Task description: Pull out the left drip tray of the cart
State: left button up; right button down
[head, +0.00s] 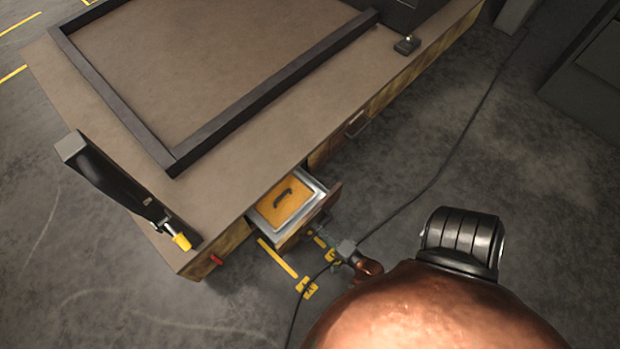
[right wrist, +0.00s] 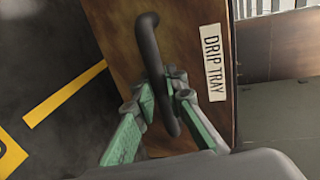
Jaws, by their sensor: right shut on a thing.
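The left drip tray (head: 317,220) stands partly out of the near side of the cart (head: 205,215) in the head view. A yellow-orange piece with a dark handle shows inside it. In the right wrist view, the drip tray front (right wrist: 190,60) carries a "DRIP TRAY" label and a dark curved handle (right wrist: 150,50). My right gripper (right wrist: 165,100) is shut on this handle, with one green-padded finger on each side of it. In the head view my right gripper (head: 330,235) is small and partly hidden at the tray's front. My left gripper is not in view.
A second handle (head: 357,125) is on the cart's side farther right. A dark frame (head: 230,115) lies on the cart top, and a black device with a yellow tip (head: 120,185) stands at its left corner. A cable (head: 430,185) crosses the open grey floor.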

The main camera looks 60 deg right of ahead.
jog(key=shift+f+v, duration=0.2)
jog(key=shift+v, duration=0.8)
jog(key=shift+f+v, duration=0.2)
jog(key=shift+v, duration=0.8)
jog(key=shift+s, duration=0.1)
jog(key=c, duration=1.9)
grip_release()
jog(key=shift+c, duration=0.2)
